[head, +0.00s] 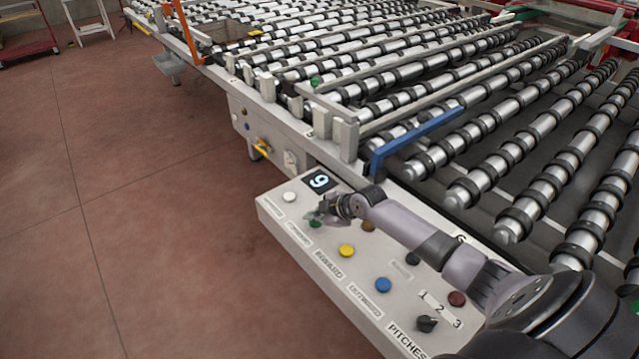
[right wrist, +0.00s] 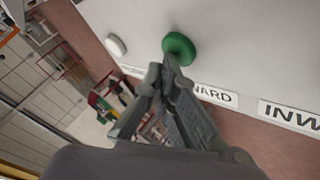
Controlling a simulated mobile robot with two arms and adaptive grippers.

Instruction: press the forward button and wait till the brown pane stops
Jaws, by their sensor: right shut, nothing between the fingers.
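The green button (head: 315,224) sits on the pale control panel (head: 290,220), beside a label whose visible part reads "WARD" in the right wrist view. My right gripper (head: 322,213) is shut and empty, with its fingertips right at this button. In the right wrist view the green button (right wrist: 180,47) shows just beyond the closed fingertips (right wrist: 167,70). I cannot tell whether they touch it or whether it is pressed in. No brown pane shows in either view. My left gripper is not in view.
The panel also holds a white button (head: 289,197), a yellow button (head: 346,250), a blue button (head: 383,285), a black knob (head: 427,324) and a lit digit display (head: 320,181). A roller conveyor (head: 400,90) lies behind, with a blue bar (head: 415,137).

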